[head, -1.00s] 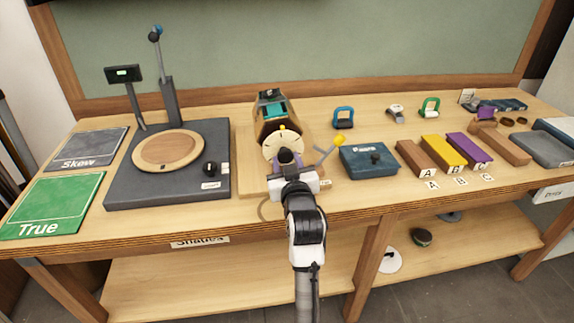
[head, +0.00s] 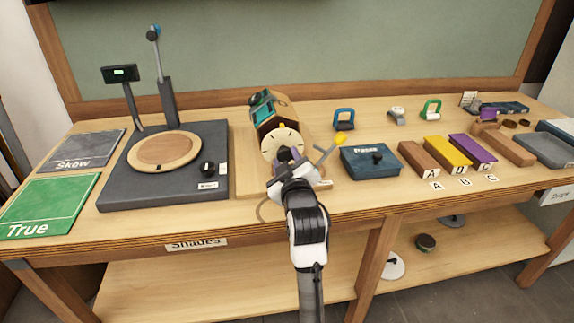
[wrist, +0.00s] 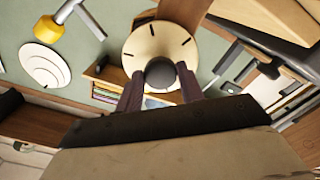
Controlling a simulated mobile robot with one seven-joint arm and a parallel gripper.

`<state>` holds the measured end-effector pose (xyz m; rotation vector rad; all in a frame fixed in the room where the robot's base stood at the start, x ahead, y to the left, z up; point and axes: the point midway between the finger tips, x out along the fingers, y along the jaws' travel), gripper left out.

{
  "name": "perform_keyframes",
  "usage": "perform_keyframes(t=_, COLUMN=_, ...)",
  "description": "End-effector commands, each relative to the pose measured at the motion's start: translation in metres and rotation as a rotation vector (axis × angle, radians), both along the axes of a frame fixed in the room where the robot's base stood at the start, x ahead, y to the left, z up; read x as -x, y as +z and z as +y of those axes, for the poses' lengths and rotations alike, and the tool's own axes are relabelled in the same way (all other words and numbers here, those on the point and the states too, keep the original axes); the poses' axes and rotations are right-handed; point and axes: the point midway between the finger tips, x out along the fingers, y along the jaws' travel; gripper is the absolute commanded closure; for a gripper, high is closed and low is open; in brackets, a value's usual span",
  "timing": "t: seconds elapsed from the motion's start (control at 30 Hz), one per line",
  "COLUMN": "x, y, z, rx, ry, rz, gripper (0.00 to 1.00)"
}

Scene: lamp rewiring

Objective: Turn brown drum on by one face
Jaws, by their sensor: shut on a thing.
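The brown drum (head: 276,121) lies on its stand on the bench, with a teal-green face and a dark frame at its upper left. A round cream dial (head: 283,146) with dark tick marks is on its near end. The dial fills the top middle of the wrist view (wrist: 145,42). My gripper (wrist: 160,82) is shut on the dark round knob (wrist: 160,73) at the dial's centre, one finger on each side. In the head view my gripper (head: 288,164) is tilted and hides part of the knob and the dial's lower edge.
A lever with a yellow end (head: 340,139) stands just right of the dial. A blue box (head: 371,161) is further right, then brown, yellow and purple blocks. A dark base with a wooden disc (head: 165,150) is at left.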

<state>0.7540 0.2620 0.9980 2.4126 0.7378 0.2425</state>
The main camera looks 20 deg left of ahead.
Motion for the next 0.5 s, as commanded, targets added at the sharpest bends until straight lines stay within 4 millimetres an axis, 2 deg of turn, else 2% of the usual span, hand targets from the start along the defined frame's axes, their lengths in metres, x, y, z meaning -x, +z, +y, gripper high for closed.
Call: perform_keyframes(t=0.5, x=-0.0003, y=-0.0006, z=-0.0006, rx=0.207, ry=-0.001, rz=-0.142, gripper=0.85)
